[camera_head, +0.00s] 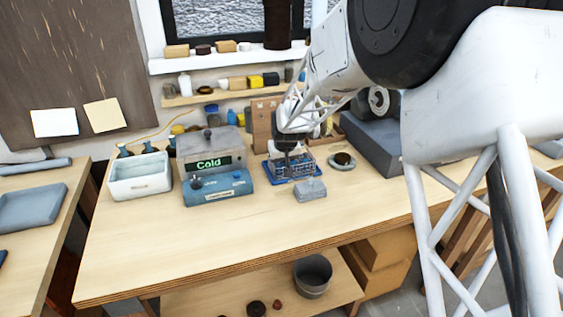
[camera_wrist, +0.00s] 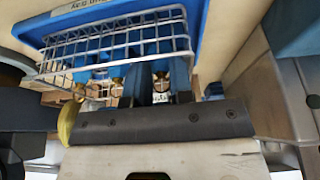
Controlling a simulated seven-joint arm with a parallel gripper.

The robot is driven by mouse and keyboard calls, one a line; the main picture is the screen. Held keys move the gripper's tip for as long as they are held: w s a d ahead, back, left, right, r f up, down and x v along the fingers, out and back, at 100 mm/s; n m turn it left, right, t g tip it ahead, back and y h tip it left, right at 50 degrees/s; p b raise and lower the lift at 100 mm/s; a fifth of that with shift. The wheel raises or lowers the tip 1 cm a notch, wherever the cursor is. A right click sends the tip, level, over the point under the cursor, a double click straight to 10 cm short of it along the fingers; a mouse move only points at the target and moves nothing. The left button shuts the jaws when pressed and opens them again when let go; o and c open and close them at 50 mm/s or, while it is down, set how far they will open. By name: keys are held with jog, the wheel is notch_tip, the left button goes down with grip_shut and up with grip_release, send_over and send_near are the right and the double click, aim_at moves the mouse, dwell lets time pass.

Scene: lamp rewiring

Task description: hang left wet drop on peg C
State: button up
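A wire basket (camera_wrist: 110,48) on a blue tray (camera_wrist: 125,9) fills the upper part of the wrist view. In the head view the blue tray (camera_head: 279,173) lies mid-table. My gripper (camera_head: 291,160) points down at the basket. In the wrist view its two dark fingers (camera_wrist: 160,82) stand apart with background showing between them, and I make out nothing held. Brass-coloured bits show near the basket wires. I cannot pick out the wet drops or tell left from right. A brown upright board (camera_head: 262,124) stands behind the basket; no peg letter is readable.
A grey block (camera_head: 311,189) lies just in front of the tray. A blue-grey box reading "Cold" (camera_head: 210,165) and a white basin (camera_head: 140,175) stand left. A round dish (camera_head: 342,161) and a large grey case (camera_head: 372,144) are right. The front table area is clear.

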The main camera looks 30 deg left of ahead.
jog(key=shift+r, duration=0.15)
jog(key=shift+r, duration=3.6)
jog(key=shift+t+y, duration=0.5)
jog(key=shift+w+a+r, duration=0.35)
jog(key=shift+a+r, duration=0.4)
jog(key=shift+a, duration=0.3)
jog(key=shift+w+a+r, duration=0.3)
jog(key=shift+a+r, duration=0.45)
jog(key=shift+a, duration=0.25)
jog(key=shift+w+a+r, duration=0.35)
jog(key=shift+a+r, duration=0.4)
jog(key=shift+a, duration=0.3)
jog(key=shift+w+a, duration=0.2)
jog(key=shift+w, duration=0.05)
jog(key=shift+w+a+f, duration=0.2)
jog(key=shift+w+a, duration=0.55)
jog(key=shift+a, duration=0.05)
jog(key=shift+w+a+f, duration=0.25)
jog(key=shift+w+a, duration=0.5)
jog(key=shift+w, duration=0.05)
jog(key=shift+w+a+f, duration=0.2)
jog(key=shift+w+a, duration=0.55)
jog(key=shift+a, duration=0.05)
jog(key=shift+w+a, duration=0.15)
